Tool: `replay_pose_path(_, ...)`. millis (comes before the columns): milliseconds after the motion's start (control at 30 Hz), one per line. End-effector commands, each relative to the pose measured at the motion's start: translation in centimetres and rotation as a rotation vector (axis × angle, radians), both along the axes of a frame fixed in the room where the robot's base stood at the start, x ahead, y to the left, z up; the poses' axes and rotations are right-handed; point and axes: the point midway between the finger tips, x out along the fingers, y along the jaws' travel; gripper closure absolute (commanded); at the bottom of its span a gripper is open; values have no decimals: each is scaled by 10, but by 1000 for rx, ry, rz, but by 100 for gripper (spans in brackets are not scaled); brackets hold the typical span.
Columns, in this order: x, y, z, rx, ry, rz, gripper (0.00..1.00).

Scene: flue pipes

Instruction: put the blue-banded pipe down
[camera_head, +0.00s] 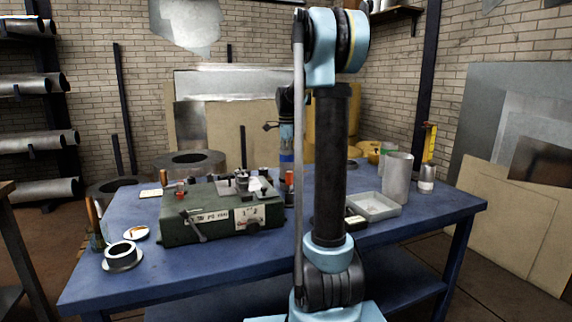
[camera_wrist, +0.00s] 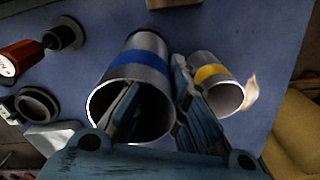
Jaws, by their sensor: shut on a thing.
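The blue-banded pipe (camera_wrist: 147,66) is a grey metal tube with a wide blue band, its open mouth facing the wrist camera. My gripper (camera_wrist: 155,105) is shut on its wall, one finger inside the mouth and the other outside on the right. I cannot tell whether the pipe's far end touches the table. A yellow-banded pipe (camera_wrist: 213,74) stands close on the right, beside the outer finger.
The blue table (camera_head: 120,262) carries a green machine (camera_head: 225,221), a grey tray (camera_head: 376,207) and a plain grey cylinder (camera_head: 397,180). In the wrist view a red-handled tool (camera_wrist: 20,57) and a dark ring (camera_wrist: 38,104) lie left of the pipe. Bare blue surface shows above the pipes.

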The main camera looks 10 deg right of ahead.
Motion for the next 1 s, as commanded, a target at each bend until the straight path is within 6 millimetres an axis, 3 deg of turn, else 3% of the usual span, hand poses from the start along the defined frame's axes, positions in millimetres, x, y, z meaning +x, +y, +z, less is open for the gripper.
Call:
replay_pose_path(100, 0, 0, -9, 0, 0, 0, 100)
replay_pose_path(367, 0, 0, -10, 0, 0, 0, 100)
replay_pose_path(400, 0, 0, -11, 0, 0, 0, 85)
replay_pose_path(500, 0, 0, -10, 0, 0, 0, 67)
replay_pose_path(833, 0, -1, -9, 0, 0, -1, 67)
replay_pose_path(1000, 0, -1, 3, 0, 0, -1, 67)
